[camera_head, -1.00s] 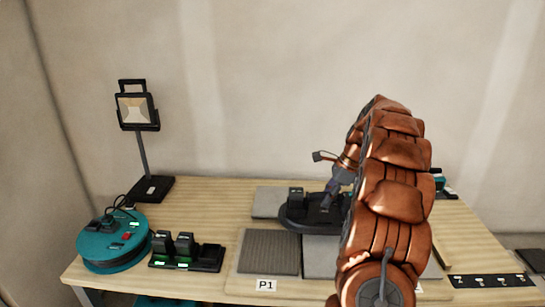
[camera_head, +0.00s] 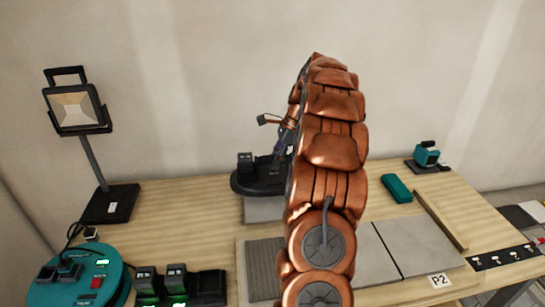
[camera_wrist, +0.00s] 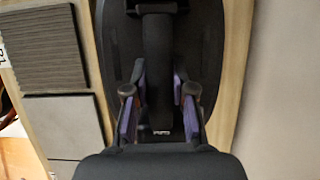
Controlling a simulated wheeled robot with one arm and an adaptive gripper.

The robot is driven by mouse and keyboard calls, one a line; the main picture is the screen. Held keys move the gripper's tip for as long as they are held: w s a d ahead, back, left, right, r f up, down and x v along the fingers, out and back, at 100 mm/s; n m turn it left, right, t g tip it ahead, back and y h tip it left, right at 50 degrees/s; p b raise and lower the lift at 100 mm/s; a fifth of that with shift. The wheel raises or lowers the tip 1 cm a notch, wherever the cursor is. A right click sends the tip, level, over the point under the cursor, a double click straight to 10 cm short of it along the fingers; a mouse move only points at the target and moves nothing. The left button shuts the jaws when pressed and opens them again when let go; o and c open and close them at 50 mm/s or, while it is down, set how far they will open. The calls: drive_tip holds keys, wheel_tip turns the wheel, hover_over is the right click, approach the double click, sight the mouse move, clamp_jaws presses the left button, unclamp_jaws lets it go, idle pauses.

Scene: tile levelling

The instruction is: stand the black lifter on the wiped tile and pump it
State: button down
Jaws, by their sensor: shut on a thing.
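The black lifter (camera_head: 252,183) is in my gripper (camera_head: 284,145) at the back of the table, partly behind my arm. In the wrist view, the fingers of my gripper (camera_wrist: 158,108) are shut on the handle of the black lifter (camera_wrist: 112,50), one on each side. The lifter looks raised, but its underside is hidden. A plain grey tile (camera_head: 263,211) shows just below it. A dark ribbed tile (camera_head: 264,258) and plain grey tiles (camera_head: 410,240) lie at the front, partly behind my arm. I cannot tell which tile is wiped.
A work lamp (camera_head: 108,203) and a teal cable reel (camera_head: 112,275) stand at left, beside a charger with batteries (camera_head: 205,286). At right are a teal case (camera_head: 397,188), a teal tool (camera_head: 426,155), a wooden strip (camera_head: 440,220) and a P2 label (camera_head: 440,281).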

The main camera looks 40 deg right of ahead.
sight(275, 173)
drive_tip(key=shift+b+x, duration=0.5)
drive_tip(key=shift+x, duration=0.3)
drive_tip(key=shift+s+d+f+b, duration=0.1)
drive_tip(key=shift+s+f+b, duration=0.05)
drive_tip(key=shift+f+b, duration=1.8)
drive_tip(key=shift+f+p, duration=0.25)
drive_tip(key=shift+p, duration=0.4)
drive_tip(key=shift+f+p, duration=0.1)
drive_tip(key=shift+p, duration=0.2)
drive_tip(key=shift+f+p, duration=0.35)
drive_tip(key=shift+f, duration=0.35)
idle(0.6)
drive_tip(key=c, duration=0.9)
unclamp_jaws()
